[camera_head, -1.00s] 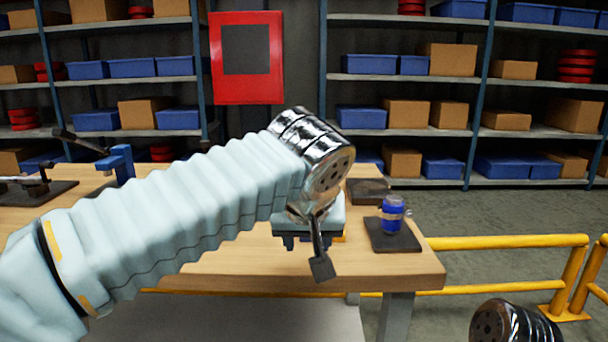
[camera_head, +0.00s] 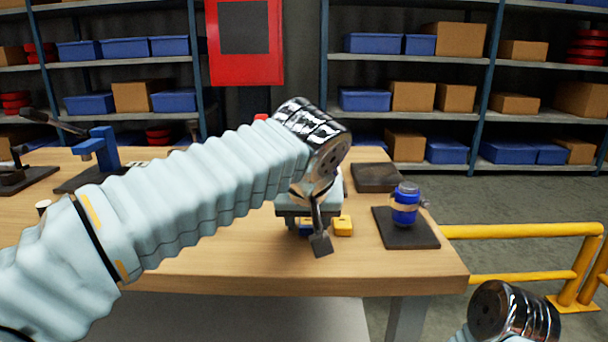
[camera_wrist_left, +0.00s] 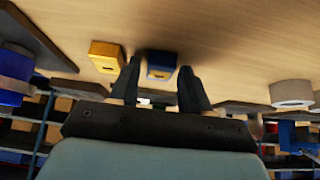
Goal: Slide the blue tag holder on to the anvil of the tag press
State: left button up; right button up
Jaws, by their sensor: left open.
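A small blue holder with a yellow face (camera_wrist_left: 160,65) lies on the wooden table in the left wrist view, beyond and between my left fingertips. In the head view only a bit of the blue holder (camera_head: 305,227) shows behind my left gripper (camera_head: 311,236). My left gripper is open and empty, pointing down over the table; its fingers also show in the left wrist view (camera_wrist_left: 160,76). A blue press (camera_head: 97,150) with a dark lever stands on a dark plate at the table's left; I cannot make out its anvil. My right gripper is out of the frames.
A yellow block (camera_head: 343,226) lies right beside the blue holder. A blue can (camera_head: 405,206) stands on a dark plate (camera_head: 408,238) at the right. A dark flat plate (camera_head: 376,178) lies behind. The table front (camera_head: 240,270) is clear. Yellow rails (camera_head: 520,230) stand to the right.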

pick_arm(q)
jog(key=c, duration=0.6)
jog(key=shift+r, duration=0.15)
jog(key=shift+r, duration=0.1)
